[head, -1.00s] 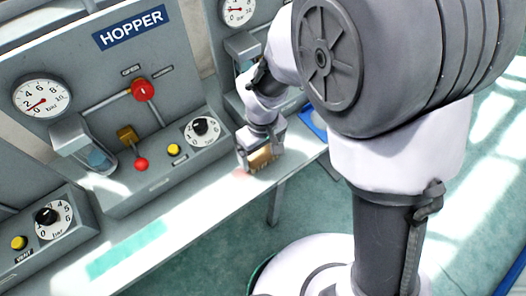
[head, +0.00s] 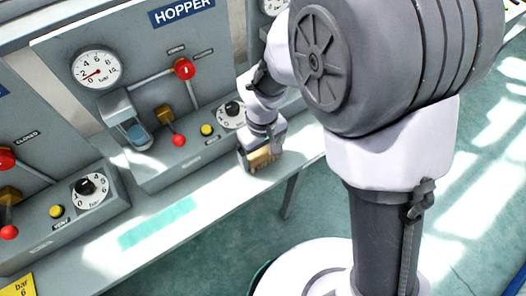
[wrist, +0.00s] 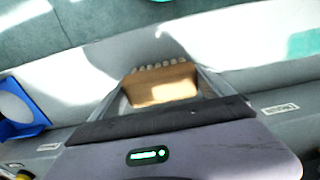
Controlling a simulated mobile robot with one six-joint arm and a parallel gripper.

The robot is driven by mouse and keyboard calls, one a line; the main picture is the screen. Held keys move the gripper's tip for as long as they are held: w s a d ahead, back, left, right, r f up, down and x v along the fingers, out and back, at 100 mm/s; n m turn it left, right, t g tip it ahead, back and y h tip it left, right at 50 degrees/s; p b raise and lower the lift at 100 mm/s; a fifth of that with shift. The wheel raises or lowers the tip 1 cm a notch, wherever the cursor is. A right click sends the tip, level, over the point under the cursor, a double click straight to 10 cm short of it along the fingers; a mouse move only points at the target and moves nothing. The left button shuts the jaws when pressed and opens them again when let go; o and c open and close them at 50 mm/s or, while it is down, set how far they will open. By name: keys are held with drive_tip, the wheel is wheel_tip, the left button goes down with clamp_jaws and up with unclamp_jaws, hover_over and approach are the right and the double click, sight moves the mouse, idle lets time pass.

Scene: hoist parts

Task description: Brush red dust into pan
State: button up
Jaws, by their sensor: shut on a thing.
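My gripper (head: 260,150) is shut on a wooden hand brush (head: 263,160), low over the grey bench in front of the hopper panel. In the wrist view the tan brush block (wrist: 160,85) sits between the fingers, with pale bristle tufts along its far edge. Whether the bristles touch the bench is unclear. A blue dustpan (wrist: 20,122) shows at the left edge of the wrist view, apart from the brush. It is hidden in the head view. I cannot make out any red dust now.
The bench (head: 195,195) is clear left of the brush, with a teal strip (head: 157,222) on it. Behind stands the hopper panel with a gauge (head: 95,70), red-knobbed levers (head: 183,68) and a dial (head: 231,113). A yellow tag (head: 18,286) is at lower left.

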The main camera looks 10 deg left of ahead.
wheel_tip(320, 180, up, 3)
drive_tip(key=shift+s+r+p, duration=0.15)
drive_tip(key=shift+r+p, duration=0.05)
drive_tip(key=shift+p, duration=0.95)
drive_tip(key=shift+r+p, duration=2.1)
drive_tip(key=shift+r, duration=0.35)
